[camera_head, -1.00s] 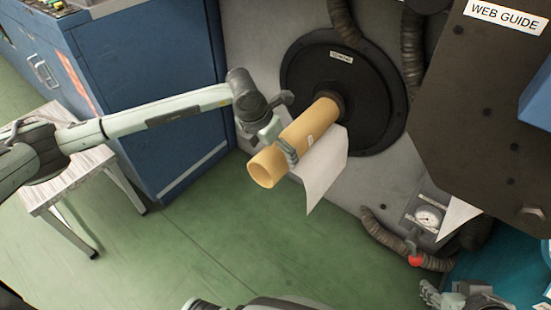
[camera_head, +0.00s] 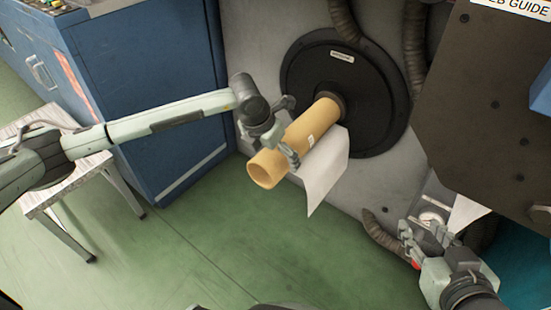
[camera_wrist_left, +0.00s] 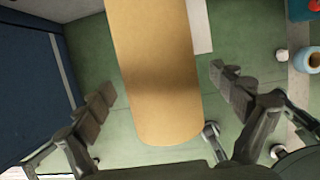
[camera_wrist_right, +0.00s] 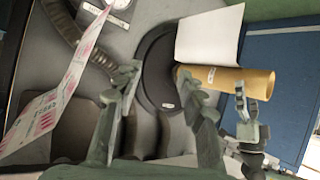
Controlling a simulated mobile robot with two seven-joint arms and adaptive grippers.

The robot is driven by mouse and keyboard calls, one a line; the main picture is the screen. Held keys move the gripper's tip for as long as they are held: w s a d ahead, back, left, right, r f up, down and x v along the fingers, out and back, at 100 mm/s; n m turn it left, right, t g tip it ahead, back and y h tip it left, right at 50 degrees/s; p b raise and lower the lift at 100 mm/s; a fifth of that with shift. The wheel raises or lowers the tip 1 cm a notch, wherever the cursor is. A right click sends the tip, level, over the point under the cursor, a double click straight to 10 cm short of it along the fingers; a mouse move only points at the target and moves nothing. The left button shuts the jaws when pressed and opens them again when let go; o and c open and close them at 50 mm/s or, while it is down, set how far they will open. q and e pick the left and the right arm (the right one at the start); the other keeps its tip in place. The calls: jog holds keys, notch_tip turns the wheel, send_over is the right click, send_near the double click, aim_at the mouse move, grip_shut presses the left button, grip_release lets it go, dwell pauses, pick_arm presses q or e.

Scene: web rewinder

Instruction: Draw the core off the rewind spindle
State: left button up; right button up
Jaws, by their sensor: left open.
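The core (camera_head: 297,143) is a tan tube, sticking out from the round black plate (camera_head: 375,125) of the rewind spindle, with a white sheet (camera_head: 325,170) hanging from its side. The spindle inside the core is hidden. My left gripper (camera_head: 283,140) is at the core's outer half. In the left wrist view the core (camera_wrist_left: 155,70) lies between its spread fingers, with a gap on each side. My right gripper (camera_head: 421,240) is at the lower right, empty, clear of the core. The right wrist view shows its fingers (camera_wrist_right: 163,88) apart, with the core (camera_wrist_right: 232,80) beyond them.
A gauge (camera_head: 432,218) and a ribbed hose (camera_head: 385,238) are close to my right gripper. The dark web guide housing (camera_head: 490,110) overhangs at the right. A blue cabinet (camera_head: 150,100) and a small slatted table (camera_head: 45,195) stand at the left. Green floor below the core is clear.

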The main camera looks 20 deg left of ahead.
pick_arm(q)
jog(key=shift+w+f+b, duration=0.1)
jog(key=shift+f+b, duration=0.25)
jog(key=shift+f, duration=0.05)
jog(key=shift+w+d+f, duration=0.1)
pick_arm(e)
jog(key=shift+w+a+r+t+y, duration=0.3)
jog(key=shift+a+r+t, duration=0.2)
jog(key=shift+r, duration=0.25)
jog(key=shift+w+a+r+t+y, duration=0.15)
jog(key=shift+w+a+r+t, duration=0.15)
jog(key=shift+a+r, duration=0.4)
jog(key=shift+w+a+r+t+y, duration=0.25)
jog(key=shift+a+r+t, duration=0.25)
jog(key=shift+r, duration=0.3)
pick_arm(q)
jog(key=c, duration=1.6)
